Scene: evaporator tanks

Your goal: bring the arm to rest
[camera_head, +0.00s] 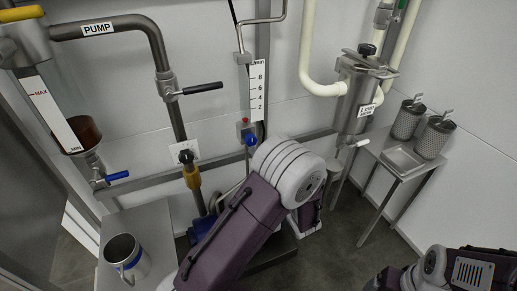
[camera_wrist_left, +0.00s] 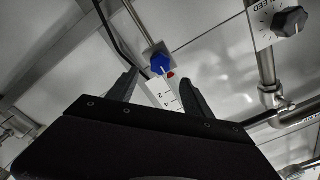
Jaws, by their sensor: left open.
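My left gripper (camera_wrist_left: 155,76) is open and empty in the left wrist view, its two dark fingers spread apart. A blue knob (camera_wrist_left: 160,64) shows just past the fingertips, with a small red button beside it. I cannot tell how far they are from the fingers. In the head view my left arm (camera_head: 235,230) reaches up from the bottom, and its white wrist joint (camera_head: 290,172) is right below the blue knob (camera_head: 250,139). The left gripper's fingers are hidden in this view. Part of my right arm (camera_head: 470,270) shows at the bottom right corner; its gripper is out of frame.
Pipes and black-handled valves (camera_head: 203,88) line the wall. A scale (camera_head: 257,90) hangs above the blue knob. A steel filter vessel (camera_head: 355,95) stands right of it. A side table (camera_head: 400,165) is at the right. A metal jug (camera_head: 125,258) stands on a steel bench (camera_head: 150,222) at left.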

